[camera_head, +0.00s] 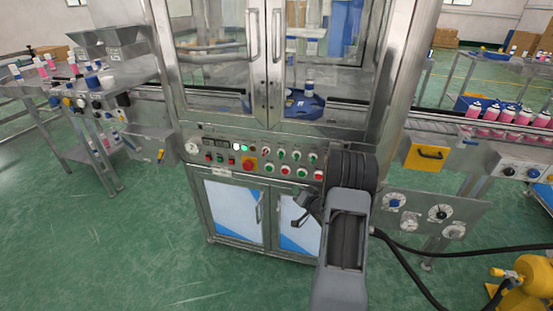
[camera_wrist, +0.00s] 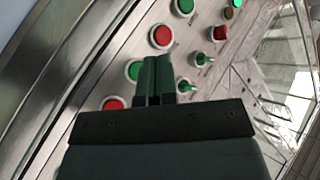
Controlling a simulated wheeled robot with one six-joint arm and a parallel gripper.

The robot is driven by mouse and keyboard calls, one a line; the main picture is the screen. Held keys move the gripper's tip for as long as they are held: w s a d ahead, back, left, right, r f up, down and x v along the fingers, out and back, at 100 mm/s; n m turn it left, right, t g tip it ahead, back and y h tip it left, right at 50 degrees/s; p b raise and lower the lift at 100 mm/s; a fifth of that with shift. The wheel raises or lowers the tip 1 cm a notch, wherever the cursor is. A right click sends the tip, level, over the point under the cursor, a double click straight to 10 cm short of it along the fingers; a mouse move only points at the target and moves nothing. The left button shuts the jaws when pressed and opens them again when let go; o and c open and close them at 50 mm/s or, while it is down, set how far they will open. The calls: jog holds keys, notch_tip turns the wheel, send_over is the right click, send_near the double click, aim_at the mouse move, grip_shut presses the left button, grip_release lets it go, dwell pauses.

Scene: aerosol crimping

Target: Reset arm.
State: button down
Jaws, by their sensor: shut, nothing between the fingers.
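My gripper (camera_wrist: 157,72) is shut and empty in the wrist view, its two green-tipped fingers together. It is in front of the button panel (camera_wrist: 145,60), with red and green buttons and green switches around it. A green button (camera_wrist: 134,70) shows just left of the fingers and a red button (camera_wrist: 161,36) above them. I cannot tell whether the fingers touch the panel. In the head view, my arm reaches up from the bottom to the right part of the panel (camera_head: 222,160), and my gripper is small and dark (camera_head: 303,203) left of the arm, before the lower cabinet doors.
The crimping machine's glass doors (camera_head: 228,55) are closed above the panel. A conveyor (camera_head: 460,125) with pink cans (camera_head: 490,110) stands at the right. A table with bottles (camera_head: 48,70) is at the left. A black hose (camera_head: 470,250) and a yellow machine (camera_head: 525,285) are at lower right.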

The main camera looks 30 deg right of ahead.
jog(key=s+d+f+g+h, duration=0.3)
jog(key=s+f+g, duration=0.15)
jog(key=f, duration=0.25)
jog(key=s+a+r+g+p, duration=0.1)
jog(key=s+r+g, duration=0.1)
jog(key=s+g, duration=0.25)
jog(key=s+a+r+n+g+y+p, duration=0.1)
jog(key=s+a+r, duration=0.6)
jog(key=a+r, duration=0.7)
jog(key=s+a+r+n+g+y+p, duration=0.1)
jog(key=s+a+r+n+p, duration=0.5)
jog(key=a+r, duration=0.8)
jog(key=shift+s+r+g+y+p, duration=0.3)
jog(key=shift+s+r+g+y, duration=0.1)
jog(key=shift+s+r+g, duration=0.4)
